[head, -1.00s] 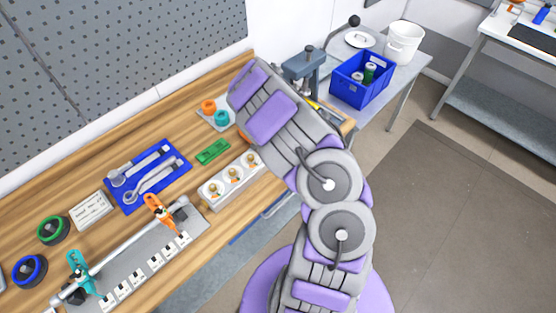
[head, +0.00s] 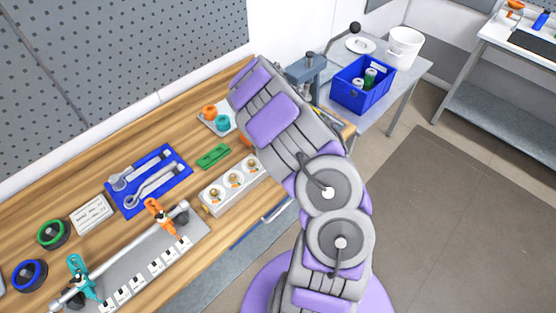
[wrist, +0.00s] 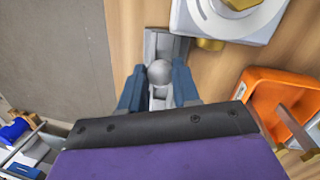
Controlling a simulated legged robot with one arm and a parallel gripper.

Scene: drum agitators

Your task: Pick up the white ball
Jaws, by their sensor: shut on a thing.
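The white ball (wrist: 159,72) looks light grey in the wrist view, near the top centre. It sits between the two blue fingers of my gripper (wrist: 158,84), which is shut on it. A grey metal fixture (wrist: 166,44) lies just beyond and around the ball over the wooden table. I cannot tell whether the ball still touches that fixture. In the head view my arm hides both ball and gripper.
An orange container (wrist: 262,92) and a white block with brass fittings (wrist: 222,20) are close on the right in the wrist view. The wooden bench (head: 100,160) holds a blue tool tray (head: 128,202). A blue crate (head: 345,97) stands on a side table.

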